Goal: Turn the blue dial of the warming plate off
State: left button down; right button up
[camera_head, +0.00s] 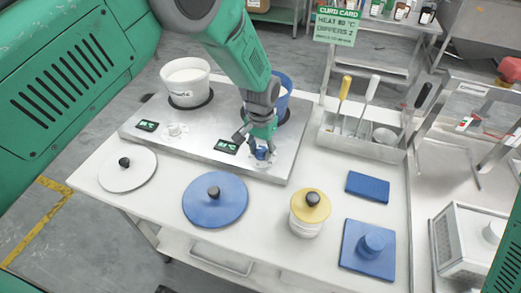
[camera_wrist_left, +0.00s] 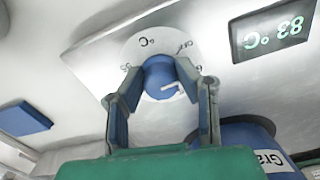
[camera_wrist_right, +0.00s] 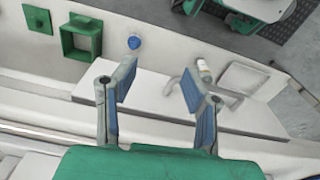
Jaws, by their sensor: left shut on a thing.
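The warming plate (camera_head: 190,148) is a steel slab on the white table. Its blue dial (camera_head: 262,153) is at its front right, partly hidden by my left gripper (camera_head: 258,148). In the left wrist view the dial (camera_wrist_left: 162,76) sits between the two fingers, with a white mark on its face and a scale ring around it. My left gripper is shut on it. A green display (camera_wrist_left: 272,32) beside it reads 83 °C, upside down in that view. My right gripper (camera_wrist_right: 157,85) shows only in its wrist view, open and empty.
A white pot (camera_head: 186,82) and a blue pot (camera_head: 284,92) stand on the plate. White and blue lids (camera_head: 215,205), a yellow-lidded jar (camera_head: 309,215) and a blue block (camera_head: 367,187) lie in front. A utensil tray (camera_head: 350,145) stands right of the plate.

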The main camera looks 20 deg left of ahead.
pick_arm(q)
jog(key=n, duration=0.4)
jog(key=shift+w+d+r+n, duration=0.1)
jog(key=shift+w+r+n, duration=0.15)
jog(key=shift+w+n, duration=0.15)
dwell(0.4)
jog(key=c, duration=1.2)
grip_release()
jog(key=shift+s+f, duration=0.1)
jog(key=shift+f, duration=0.05)
